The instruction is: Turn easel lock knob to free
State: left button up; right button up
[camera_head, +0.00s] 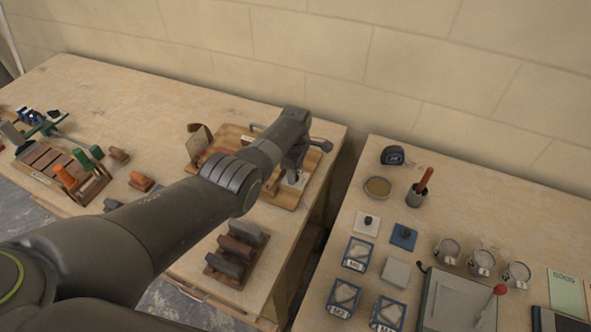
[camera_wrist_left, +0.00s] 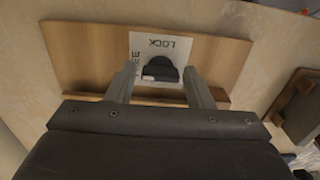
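The easel lock knob (camera_wrist_left: 161,68) is a small dark half-round knob in the left wrist view. It sits on a white label (camera_wrist_left: 180,47) reading LOCK, with a second word partly hidden that looks like FREE. The label is on a wooden board (camera_wrist_left: 85,50). My left gripper (camera_wrist_left: 160,85) is open, with its two grey fingers apart and the knob showing in the gap between their tips. I see no finger clearly touching the knob. In the head view my left gripper (camera_head: 296,168) is over the wooden easel (camera_head: 284,196), and the knob is hidden. My right gripper is not in view.
The easel stands near the right end of the left table (camera_head: 100,85). A rack of grey and brown blocks (camera_head: 236,254) is in front of it. A gap separates this table from the right one (camera_head: 480,180), which holds cans, boxes and a tape measure (camera_head: 392,155).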

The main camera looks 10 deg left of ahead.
pick_arm(q)
jog(key=shift+r+p, duration=0.3)
jog(key=shift+r, duration=0.2)
notch_tip(320, 180, up, 5)
jog(key=shift+p, duration=0.75)
notch_tip(320, 180, up, 11)
jog(key=b, duration=0.1)
jog(key=shift+r+b, duration=0.2)
jog(key=shift+b, duration=0.1)
